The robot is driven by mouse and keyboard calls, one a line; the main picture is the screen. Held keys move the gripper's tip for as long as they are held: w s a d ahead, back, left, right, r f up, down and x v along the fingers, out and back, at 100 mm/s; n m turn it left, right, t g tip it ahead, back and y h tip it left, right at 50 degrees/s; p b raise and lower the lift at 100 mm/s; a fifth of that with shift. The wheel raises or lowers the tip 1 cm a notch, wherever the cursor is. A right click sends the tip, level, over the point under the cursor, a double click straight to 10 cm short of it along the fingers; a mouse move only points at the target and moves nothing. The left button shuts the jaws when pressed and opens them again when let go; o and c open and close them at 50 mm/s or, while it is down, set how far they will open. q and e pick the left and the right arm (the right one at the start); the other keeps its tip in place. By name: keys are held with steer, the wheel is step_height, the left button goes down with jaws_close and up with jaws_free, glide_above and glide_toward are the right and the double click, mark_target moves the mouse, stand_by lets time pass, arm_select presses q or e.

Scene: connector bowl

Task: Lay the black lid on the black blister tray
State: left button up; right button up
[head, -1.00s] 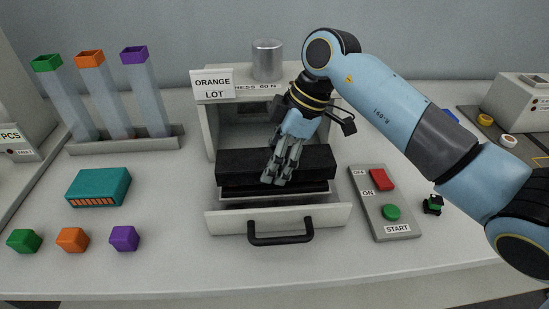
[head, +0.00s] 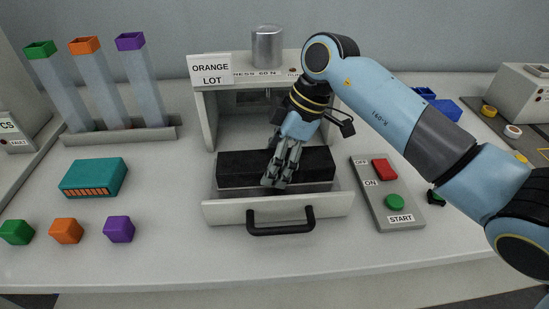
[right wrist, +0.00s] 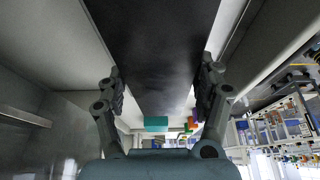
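The black lid (head: 240,163) is a long dark slab over the open drawer of the press. My right gripper (head: 272,182) is at the lid's front, right of its middle. In the right wrist view the lid (right wrist: 155,45) runs between the two fingers (right wrist: 161,92), which sit against its sides. The black blister tray is not clearly separable from the lid; it is mostly hidden under it, so I cannot tell whether the two touch all along. My left gripper is not in view.
The grey drawer (head: 225,212) is pulled out from the press (head: 207,115), with a black handle (head: 281,228). The switch panel (head: 405,212) is on the right. A teal box (head: 92,178) and green, orange and purple blocks (head: 66,231) lie left.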

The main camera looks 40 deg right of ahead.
steer(key=shift+o, duration=1.3)
steer(key=shift+r, duration=0.1)
steer(key=v, duration=1.1)
steer(key=shift+d+r, duration=0.2)
steer(key=shift+r, duration=0.15)
steer(key=shift+s, duration=0.1)
